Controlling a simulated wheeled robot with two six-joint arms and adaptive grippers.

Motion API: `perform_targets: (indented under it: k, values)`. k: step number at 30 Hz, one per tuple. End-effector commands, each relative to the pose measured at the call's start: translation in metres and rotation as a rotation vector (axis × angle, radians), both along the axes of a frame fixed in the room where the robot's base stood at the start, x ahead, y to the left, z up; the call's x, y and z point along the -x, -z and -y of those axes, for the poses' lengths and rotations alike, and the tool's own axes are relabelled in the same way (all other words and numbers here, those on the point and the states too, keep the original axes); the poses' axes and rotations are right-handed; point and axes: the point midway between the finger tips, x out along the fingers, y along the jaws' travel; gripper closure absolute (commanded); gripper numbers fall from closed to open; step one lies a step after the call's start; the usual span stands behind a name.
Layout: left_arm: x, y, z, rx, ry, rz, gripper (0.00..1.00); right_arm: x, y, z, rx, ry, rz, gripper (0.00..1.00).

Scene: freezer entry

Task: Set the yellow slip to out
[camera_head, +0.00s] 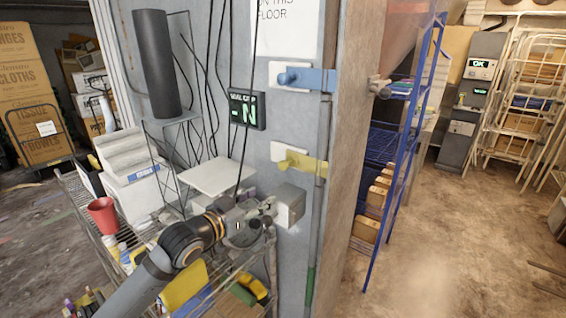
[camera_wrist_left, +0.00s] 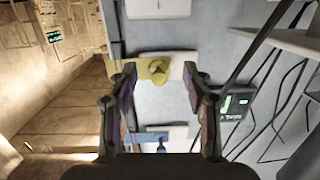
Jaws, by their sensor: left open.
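The yellow slip (camera_head: 310,164) is a flat yellow bar with a round knob at its left part, on a white plate on the grey wall panel. Its right end reaches across the panel's edge strip. My left gripper (camera_head: 268,208) is below and left of it, beside a grey box (camera_head: 292,203) on the panel. In the left wrist view the yellow slip (camera_wrist_left: 155,70) appears between the fingertips of my open left gripper (camera_wrist_left: 159,72). Contact cannot be told. My right gripper is not in view.
A similar blue slip (camera_head: 313,79) sits above the yellow one. A dark display (camera_head: 247,109) with green characters is to the left, among hanging black cables. A wire cart (camera_head: 75,190) with boxes and a red cup (camera_head: 102,214) stands left. Floor at right is largely clear.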

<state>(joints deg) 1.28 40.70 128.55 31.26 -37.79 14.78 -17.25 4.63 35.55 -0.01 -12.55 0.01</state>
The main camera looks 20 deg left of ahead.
Motion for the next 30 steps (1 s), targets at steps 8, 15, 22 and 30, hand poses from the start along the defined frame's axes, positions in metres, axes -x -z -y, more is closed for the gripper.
perform_targets:
  k: [8, 15, 22, 30]
  values:
    - [-0.006, -0.054, 0.002, 0.047, 0.049, 0.119, 0.5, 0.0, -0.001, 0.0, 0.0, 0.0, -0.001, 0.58]
    - [-0.02, -0.056, 0.004, 0.055, 0.039, 0.119, 0.5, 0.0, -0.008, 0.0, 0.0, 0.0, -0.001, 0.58]
    - [-0.053, -0.057, 0.019, 0.054, 0.045, 0.118, 0.5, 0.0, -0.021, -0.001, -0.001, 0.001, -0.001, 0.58]
    - [-0.095, -0.055, 0.034, 0.047, 0.046, 0.116, 0.5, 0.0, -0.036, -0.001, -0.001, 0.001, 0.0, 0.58]
